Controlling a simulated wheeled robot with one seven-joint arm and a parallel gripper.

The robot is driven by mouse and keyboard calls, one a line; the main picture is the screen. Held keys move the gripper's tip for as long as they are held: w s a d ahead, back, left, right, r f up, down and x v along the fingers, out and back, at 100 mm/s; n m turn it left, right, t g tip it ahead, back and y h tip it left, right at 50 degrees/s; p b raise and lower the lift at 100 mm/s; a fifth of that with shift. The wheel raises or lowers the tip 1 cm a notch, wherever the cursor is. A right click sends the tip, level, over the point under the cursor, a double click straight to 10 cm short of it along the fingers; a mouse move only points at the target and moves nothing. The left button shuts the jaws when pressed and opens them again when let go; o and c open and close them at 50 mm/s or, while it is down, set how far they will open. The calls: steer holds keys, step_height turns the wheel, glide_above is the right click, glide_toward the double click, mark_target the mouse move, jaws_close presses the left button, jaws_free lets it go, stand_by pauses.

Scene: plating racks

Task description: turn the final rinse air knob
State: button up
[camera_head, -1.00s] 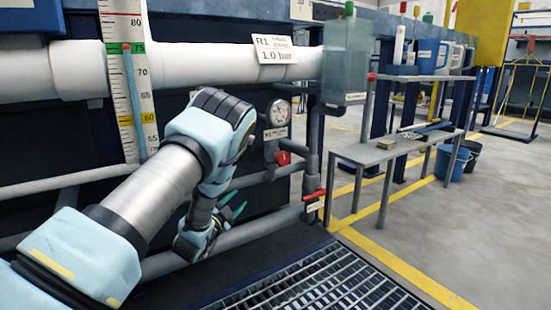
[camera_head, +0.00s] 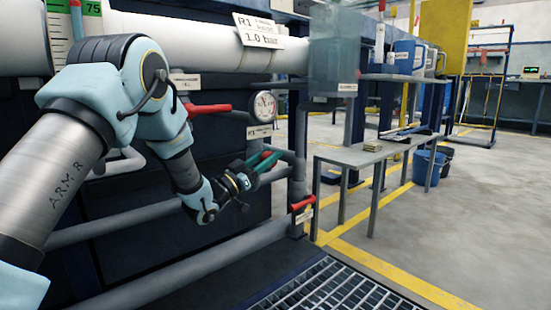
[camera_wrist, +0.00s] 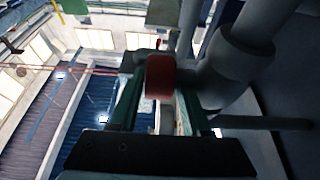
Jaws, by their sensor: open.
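In the wrist view a red knob (camera_wrist: 161,78) sits on grey piping, between the ends of my gripper's two green fingers. My gripper (camera_wrist: 160,90) is open around it; I cannot tell whether either finger touches it. In the head view my gripper (camera_head: 276,163) is at the grey pipe below the round pressure gauge (camera_head: 262,106). A white sign (camera_head: 258,30) reading R1 and 1.0 bar hangs on the thick white pipe above.
A red-handled valve (camera_head: 302,203) is low on the pipe to the right. Another red lever (camera_head: 209,109) is left of the gauge. A grey bench (camera_head: 360,155) stands to the right. A floor grating (camera_head: 330,288) lies in front.

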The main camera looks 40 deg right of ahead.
steer(key=shift+b+x, duration=0.45)
steer(key=shift+x, duration=1.25)
jaws_close()
